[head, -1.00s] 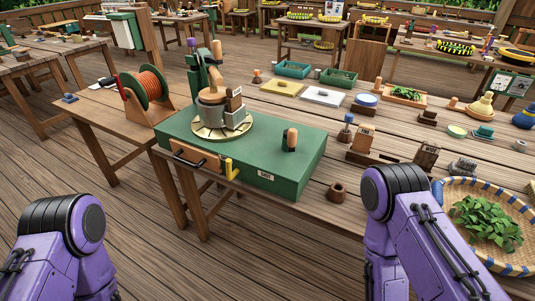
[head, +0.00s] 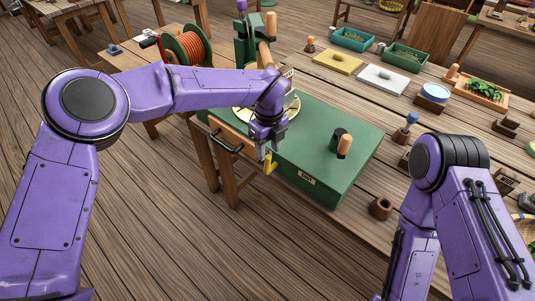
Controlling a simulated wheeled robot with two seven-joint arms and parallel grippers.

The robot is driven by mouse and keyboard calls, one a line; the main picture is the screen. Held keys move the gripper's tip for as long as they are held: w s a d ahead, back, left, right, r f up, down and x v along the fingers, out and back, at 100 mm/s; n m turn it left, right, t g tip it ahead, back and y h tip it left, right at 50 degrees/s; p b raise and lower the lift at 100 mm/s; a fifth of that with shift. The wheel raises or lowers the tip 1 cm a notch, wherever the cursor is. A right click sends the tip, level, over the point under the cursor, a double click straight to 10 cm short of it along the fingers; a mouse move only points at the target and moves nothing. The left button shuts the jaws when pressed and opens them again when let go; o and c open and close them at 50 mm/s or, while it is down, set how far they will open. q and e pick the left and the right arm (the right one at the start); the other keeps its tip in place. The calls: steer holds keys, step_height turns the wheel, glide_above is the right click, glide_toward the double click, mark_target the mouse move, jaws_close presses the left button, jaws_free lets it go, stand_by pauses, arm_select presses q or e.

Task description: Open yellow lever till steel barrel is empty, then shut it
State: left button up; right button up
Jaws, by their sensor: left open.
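The yellow lever (head: 271,163) is at the front edge of the green box (head: 325,130), beside its front-left handle. My left gripper (head: 266,153) is open, pointing down at the lever, its fingers just above or around its upper part; I cannot tell if they touch it. My left wrist hides most of the barrel-like vessel that stands on the pale round plate (head: 241,114) on the box. The vessel's contents cannot be seen. My right arm shows at the lower right, but its gripper is out of view.
A dark handle (head: 226,141) is on the box's front. A wooden-topped knob (head: 344,146) stands on the box. An orange cable reel (head: 186,47) stands behind my left forearm. A small brown cup (head: 380,208) is on the bench at the right.

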mark_target(269, 157)
arm_select(q)
steer(key=f, duration=0.1)
steer(key=s+f+p, duration=0.1)
steer(key=f, duration=0.1)
steer(key=shift+d, duration=0.2)
steer(key=shift+w+a+f, duration=0.1)
steer(key=shift+w+f, duration=0.05)
steer(key=shift+f, duration=0.45)
steer(key=shift+w+f, duration=0.15)
steer(key=shift+f, duration=0.7)
steer(key=shift+r, duration=0.1)
steer(key=shift+s, duration=0.1)
steer(key=c, duration=0.3)
jaws_close()
arm_select(e)
steer(key=shift+s+d+r, duration=0.1)
steer(key=shift+s+r, duration=0.05)
steer(key=shift+r, duration=0.35)
steer(key=shift+s+r, duration=0.15)
steer(key=shift+r, duration=0.35)
